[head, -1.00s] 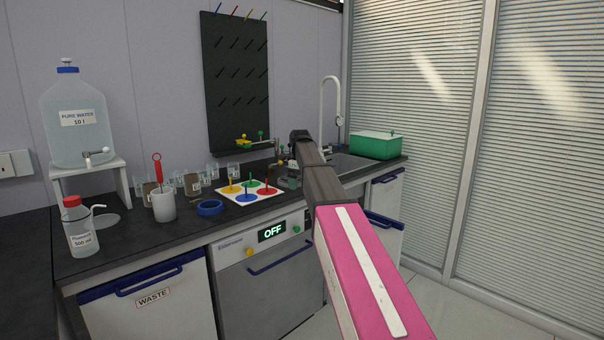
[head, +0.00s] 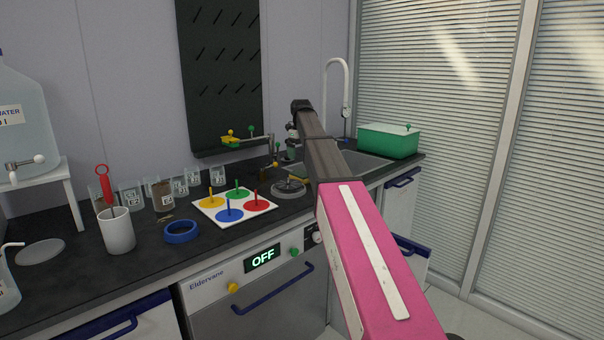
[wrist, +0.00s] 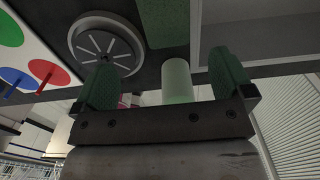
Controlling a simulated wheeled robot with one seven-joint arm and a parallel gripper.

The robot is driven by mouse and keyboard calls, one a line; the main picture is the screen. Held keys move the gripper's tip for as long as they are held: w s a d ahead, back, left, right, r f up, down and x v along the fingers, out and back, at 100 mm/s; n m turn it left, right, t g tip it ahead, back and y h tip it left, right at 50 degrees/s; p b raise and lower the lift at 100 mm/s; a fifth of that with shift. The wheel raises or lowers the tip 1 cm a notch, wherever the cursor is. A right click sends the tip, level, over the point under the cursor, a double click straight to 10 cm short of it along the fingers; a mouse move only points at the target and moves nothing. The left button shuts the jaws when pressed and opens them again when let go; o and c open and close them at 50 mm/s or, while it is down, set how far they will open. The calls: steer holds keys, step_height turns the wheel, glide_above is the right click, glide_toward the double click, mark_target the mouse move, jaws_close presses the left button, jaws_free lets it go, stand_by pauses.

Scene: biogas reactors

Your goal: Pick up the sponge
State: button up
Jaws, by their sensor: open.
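A dark green block (wrist: 164,22), which looks like the sponge, lies on the dark counter at the top of the wrist view, beside the sink edge. Its top end is cut off by the frame. My gripper (wrist: 164,59) is open, with its two green-padded fingers apart and the block showing beyond and between them. They do not appear to touch it. A pale green cylinder (wrist: 177,82) also shows between the fingers; I cannot tell what it is. In the head view I cannot make out the sponge, and my arm covers part of the counter near the sink.
A round grey slotted disc (wrist: 105,43) lies left of the block. The white board with coloured discs (head: 210,215) is further left. The sink (head: 355,165), tap (head: 347,85) and green bin (head: 388,141) stand to the right. A blue tape ring (head: 181,232) lies nearer the front.

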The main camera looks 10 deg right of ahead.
mark_target(302, 173)
steer(key=shift+w+f, duration=0.1)
steer(key=shift+w, duration=0.2)
steer(key=shift+f, duration=0.35)
steer(key=f, duration=0.9)
steer(key=shift+w+d+f, duration=0.1)
steer(key=shift+d+f, duration=0.15)
steer(key=shift+f, duration=0.15)
steer(key=c, duration=1)
